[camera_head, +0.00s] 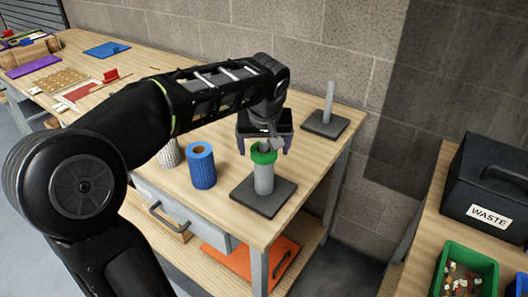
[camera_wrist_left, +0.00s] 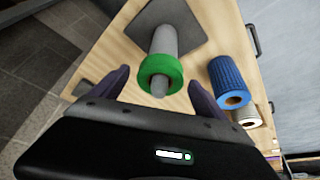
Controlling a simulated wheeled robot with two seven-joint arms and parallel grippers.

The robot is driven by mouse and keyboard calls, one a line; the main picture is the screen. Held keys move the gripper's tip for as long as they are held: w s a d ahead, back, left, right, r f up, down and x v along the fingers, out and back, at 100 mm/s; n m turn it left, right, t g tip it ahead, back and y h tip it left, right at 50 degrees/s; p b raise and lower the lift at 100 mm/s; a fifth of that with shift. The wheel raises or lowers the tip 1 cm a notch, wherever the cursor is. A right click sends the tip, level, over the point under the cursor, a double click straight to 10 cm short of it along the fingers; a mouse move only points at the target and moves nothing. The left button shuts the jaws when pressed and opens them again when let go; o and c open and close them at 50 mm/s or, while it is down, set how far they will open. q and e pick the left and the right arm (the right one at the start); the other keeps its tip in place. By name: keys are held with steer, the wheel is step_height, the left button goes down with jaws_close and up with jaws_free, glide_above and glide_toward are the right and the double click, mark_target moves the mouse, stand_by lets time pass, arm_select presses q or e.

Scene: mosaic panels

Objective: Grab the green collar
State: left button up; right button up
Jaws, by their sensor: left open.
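The green collar (camera_head: 264,154) sits around the upper part of a grey post (camera_head: 264,180) that stands upright on a dark square base (camera_head: 264,206). In the left wrist view the collar (camera_wrist_left: 160,69) is near the centre, with the post tip poking through it. My left gripper (camera_head: 263,148) is open, its dark fingers spread on either side of the collar. In the wrist view my left gripper (camera_wrist_left: 163,85) shows a finger on each side, with gaps to the collar. My right gripper is not in view.
A blue textured roll (camera_head: 201,167) and a pale roll (camera_head: 169,152) stand left of the post. A second post (camera_head: 329,101) on a dark base stands behind. A black waste box (camera_head: 485,190) and a green bin (camera_head: 468,256) are at right.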

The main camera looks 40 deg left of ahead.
arm_select(q)
steer(key=c, duration=1.4)
steer(key=shift+r, duration=0.1)
steer(key=shift+c, duration=0.2)
step_height(320, 180, up, 10)
steer(key=shift+f, duration=0.1)
